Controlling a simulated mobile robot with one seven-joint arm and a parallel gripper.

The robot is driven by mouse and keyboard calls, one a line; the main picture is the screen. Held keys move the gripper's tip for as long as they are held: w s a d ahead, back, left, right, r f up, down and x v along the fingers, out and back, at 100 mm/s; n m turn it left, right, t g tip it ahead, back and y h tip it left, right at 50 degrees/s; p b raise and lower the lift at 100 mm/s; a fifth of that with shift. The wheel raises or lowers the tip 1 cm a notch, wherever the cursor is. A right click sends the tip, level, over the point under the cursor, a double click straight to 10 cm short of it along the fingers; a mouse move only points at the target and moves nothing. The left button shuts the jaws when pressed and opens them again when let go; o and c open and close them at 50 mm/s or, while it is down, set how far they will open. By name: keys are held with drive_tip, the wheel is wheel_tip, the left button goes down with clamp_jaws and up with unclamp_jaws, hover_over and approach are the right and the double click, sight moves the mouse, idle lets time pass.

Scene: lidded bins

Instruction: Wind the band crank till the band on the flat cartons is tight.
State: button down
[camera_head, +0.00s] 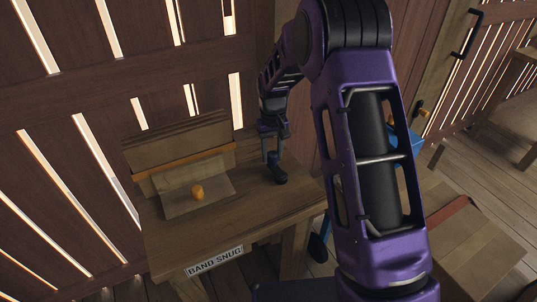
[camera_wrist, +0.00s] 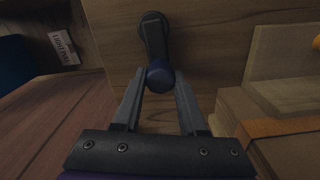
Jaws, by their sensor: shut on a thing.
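The band crank shows in the head view as a dark arm (camera_head: 280,177) low on the bench top, with a blue handle knob. In the wrist view the crank arm (camera_wrist: 153,38) runs from its pivot at the top down to the blue knob (camera_wrist: 160,77). My gripper (camera_head: 271,156) is shut on this knob, with one finger on each side. An orange band (camera_head: 185,160) crosses there. I cannot tell how tight it is.
The wooden bench (camera_head: 245,222) bears a sign (camera_head: 214,260) reading BAND SNUG on its front. An orange cylinder (camera_head: 197,192) stands by the cartons. A slatted wall is close behind. At right, a box (camera_head: 465,250) with a red strip stands below my arm's level.

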drive_tip(key=m, duration=0.1)
drive_tip(key=d+m, duration=0.1)
drive_tip(key=m, duration=0.1)
drive_tip(key=d+m, duration=0.1)
drive_tip(key=shift+w+m, duration=0.3)
drive_tip(key=shift+s+d+m+p, duration=0.1)
drive_tip(key=shift+d+m+p, duration=0.35)
drive_tip(key=shift+m, duration=0.75)
drive_tip(key=shift+s+d+m+p, duration=0.1)
drive_tip(key=shift+d+m, duration=0.55)
drive_tip(key=shift+m, duration=0.55)
drive_tip(key=shift+c, duration=2.3)
unclamp_jaws()
drive_tip(key=shift+r, duration=0.1)
wheel_tip(320, 180, up, 17)
drive_tip(key=p, duration=0.1)
drive_tip(key=shift+r+p, duration=0.15)
drive_tip(key=shift+p, duration=0.25)
